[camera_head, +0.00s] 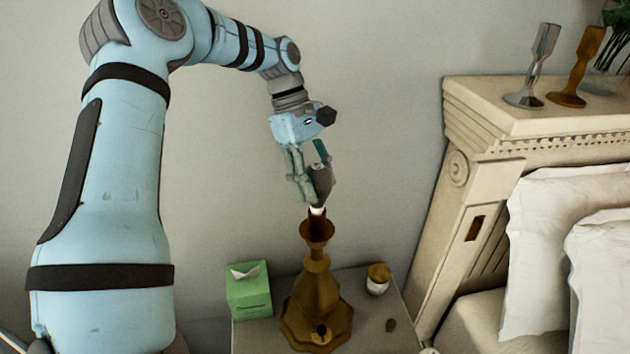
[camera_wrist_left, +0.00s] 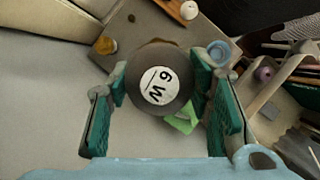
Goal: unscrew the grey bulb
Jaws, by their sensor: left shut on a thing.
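The grey bulb (camera_head: 319,182) stands upright at the top of the brown lamp base (camera_head: 316,262) in the head view. Its white lower end shows just above the lamp's socket; I cannot tell whether it still touches the socket. My left gripper (camera_head: 312,172) is above the lamp, pointing down, with its fingers shut around the bulb. In the left wrist view the bulb (camera_wrist_left: 160,90) shows from its top, a dark disc with a white label, between the two green finger pads. My right gripper is not in view.
The lamp stands on a bedside table (camera_head: 377,330) with a green tissue box (camera_head: 249,290) to its left and a small jar (camera_head: 378,279) to its right. The headboard (camera_head: 470,190) and pillows (camera_head: 560,240) are at the right. Two goblets (camera_head: 535,66) stand on the headboard.

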